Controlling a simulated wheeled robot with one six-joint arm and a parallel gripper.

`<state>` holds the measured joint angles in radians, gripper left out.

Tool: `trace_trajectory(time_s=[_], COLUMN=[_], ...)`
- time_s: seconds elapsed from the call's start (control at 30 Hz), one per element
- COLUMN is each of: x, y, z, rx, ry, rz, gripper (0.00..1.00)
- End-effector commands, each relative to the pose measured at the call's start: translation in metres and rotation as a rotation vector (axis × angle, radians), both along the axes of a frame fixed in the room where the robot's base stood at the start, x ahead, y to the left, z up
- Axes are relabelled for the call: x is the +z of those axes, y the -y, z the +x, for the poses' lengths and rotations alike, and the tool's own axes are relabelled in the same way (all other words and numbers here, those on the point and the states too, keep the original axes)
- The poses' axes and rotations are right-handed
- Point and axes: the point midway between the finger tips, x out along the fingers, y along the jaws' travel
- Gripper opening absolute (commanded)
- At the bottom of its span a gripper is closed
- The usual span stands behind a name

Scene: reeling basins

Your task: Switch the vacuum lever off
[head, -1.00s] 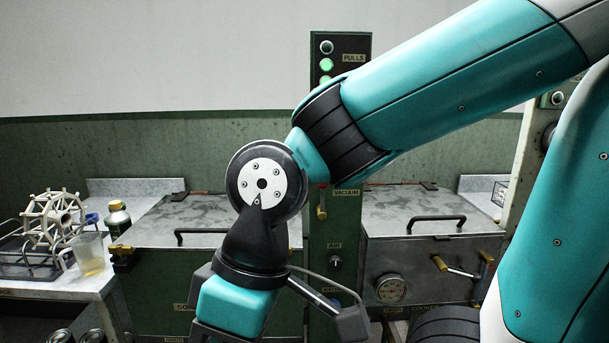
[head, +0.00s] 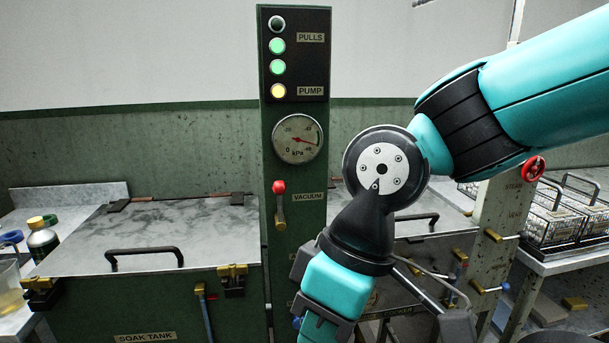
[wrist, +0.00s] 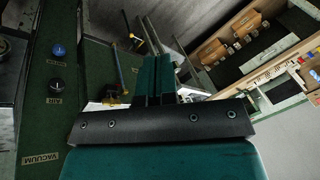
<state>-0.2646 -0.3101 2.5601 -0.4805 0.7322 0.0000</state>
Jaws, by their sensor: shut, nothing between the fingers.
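The vacuum lever (head: 279,187) has a red knob and a brass-coloured mount on the green column, below the round kPa gauge (head: 297,139) and beside the VACUUM label (head: 308,197). Its red knob points up. The gauge needle stands toward the right of its dial. My gripper's fingers (wrist: 157,82) show in the wrist view, together and empty, pointing away from the camera. In the head view my wrist is to the right of and below the lever, apart from it, and the fingertips are out of frame. The wrist view shows the VACUUM label at lower left, but not the lever.
The lamp panel (head: 294,53) shows two green lamps and a yellow PUMP lamp lit. A soak tank (head: 180,235) with a lid handle stands left. In the wrist view, a black AIR knob (wrist: 57,84) and a blue knob (wrist: 58,50) stick out. Wire baskets (head: 555,225) stand right.

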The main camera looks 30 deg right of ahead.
Motion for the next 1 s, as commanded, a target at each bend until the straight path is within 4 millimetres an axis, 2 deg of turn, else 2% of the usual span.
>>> trace_trajectory(time_s=[0.33, 0.43, 0.47, 0.57, 0.7, 0.8, 0.9, 1.0], x=[0.001, 0.01, 0.015, 0.038, 0.078, 0.102, 0.121, 0.132], y=[0.0, 0.002, 0.003, 0.008, 0.008, -0.001, -0.015, -0.029], z=[0.001, 0.018, 0.028, 0.08, 0.175, 0.228, 0.262, 0.278], rx=[-0.001, -0.026, -0.041, -0.133, -0.343, -0.517, -0.683, -0.821], ry=[0.001, 0.009, 0.015, 0.047, 0.124, 0.189, 0.247, 0.292], rz=[-0.002, -0.035, -0.057, -0.167, -0.37, -0.498, -0.59, -0.649], gripper=[0.0, 0.0, 0.0, 0.0, 0.0, 0.0, 0.0, 0.0])
